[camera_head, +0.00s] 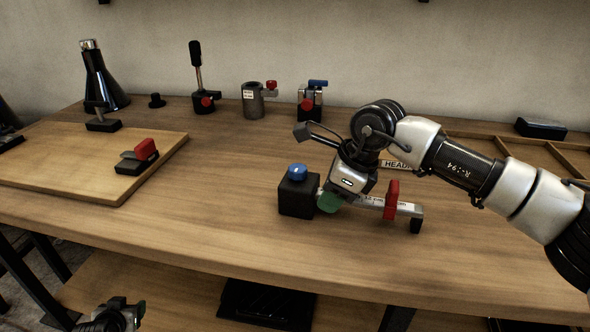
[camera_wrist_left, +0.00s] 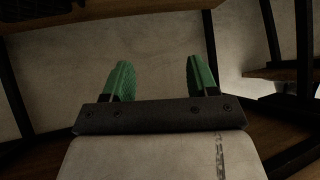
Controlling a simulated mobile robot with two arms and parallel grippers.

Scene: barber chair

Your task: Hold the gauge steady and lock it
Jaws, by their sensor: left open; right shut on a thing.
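The gauge stands on the workbench: a black block (camera_head: 297,196) with a blue knob (camera_head: 297,171) on top, and a silver ruled bar (camera_head: 370,203) running right to a small black foot (camera_head: 416,225). A red slider (camera_head: 391,200) sits on the bar. My right gripper (camera_head: 331,201) is shut on the bar close to the block, and its green fingertip covers part of the bar. My left gripper (camera_head: 118,316) is low at the bottom left, below the bench's front edge. Its green fingers stand apart and empty in the left wrist view (camera_wrist_left: 160,80).
A wooden board (camera_head: 60,166) with a red-topped black clamp (camera_head: 138,157) lies at left. Several fixtures, including a grey cylinder (camera_head: 253,101), stand along the back. A divided wooden tray (camera_head: 510,152) is behind my right arm. The bench front is clear left of the gauge.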

